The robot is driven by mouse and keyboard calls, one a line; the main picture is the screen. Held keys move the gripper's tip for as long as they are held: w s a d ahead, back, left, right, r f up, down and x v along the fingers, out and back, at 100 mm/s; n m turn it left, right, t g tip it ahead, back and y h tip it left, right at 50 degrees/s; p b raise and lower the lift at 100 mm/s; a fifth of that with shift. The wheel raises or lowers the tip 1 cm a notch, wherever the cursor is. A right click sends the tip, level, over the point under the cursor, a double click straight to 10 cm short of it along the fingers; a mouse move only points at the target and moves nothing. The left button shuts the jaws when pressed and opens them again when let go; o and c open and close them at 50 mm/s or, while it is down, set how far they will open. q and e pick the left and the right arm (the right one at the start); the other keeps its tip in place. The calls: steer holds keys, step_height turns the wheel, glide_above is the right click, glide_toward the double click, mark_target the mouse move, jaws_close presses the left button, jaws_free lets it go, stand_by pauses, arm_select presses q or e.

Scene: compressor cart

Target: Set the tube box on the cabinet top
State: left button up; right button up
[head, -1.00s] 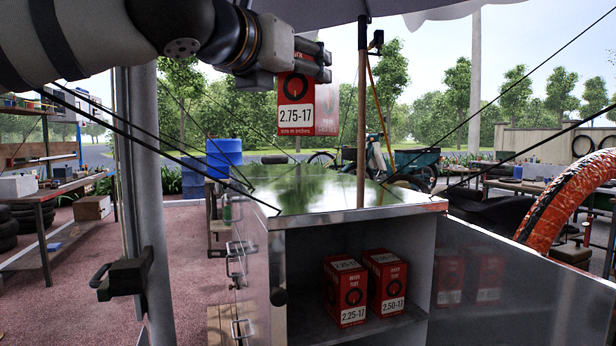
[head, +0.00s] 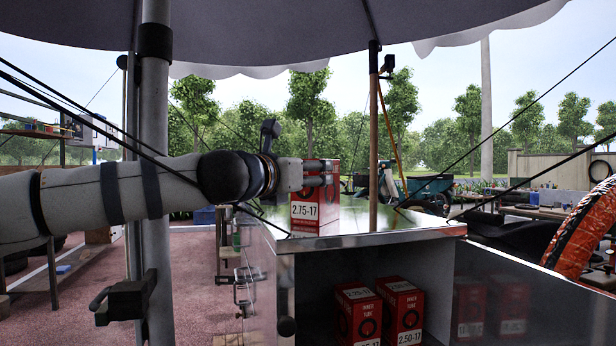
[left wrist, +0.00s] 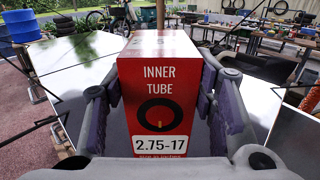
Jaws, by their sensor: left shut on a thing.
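The red tube box (head: 318,208), marked 2.75-17, is upright at the left front part of the cabinet top (head: 410,222). Its lower edge shows against the top near the front rim; I cannot tell whether it touches. My left gripper (head: 316,176) comes in from the left and is shut on the box. In the left wrist view, the box (left wrist: 160,100) stands between both fingers (left wrist: 165,82), its INNER TUBE face towards the camera. The shiny cabinet top (left wrist: 72,62) spreads out beyond it. My right gripper is not in view.
Two more red tube boxes (head: 358,312) (head: 402,310) stand in the open shelf below. A pole (head: 373,140) rises at the top, right of the held box. Dark thin cords cross the view. The top right of the pole is clear.

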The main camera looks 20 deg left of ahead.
arm_select(q)
steer(key=o, duration=1.4)
steer(key=s, duration=0.4)
steer(key=s+a, duration=0.1)
steer(key=s, duration=0.3)
steer(key=s+a+p, duration=0.1)
steer(key=s, duration=0.2)
steer(key=shift+s+a, duration=0.1)
steer(key=shift+s, duration=0.3)
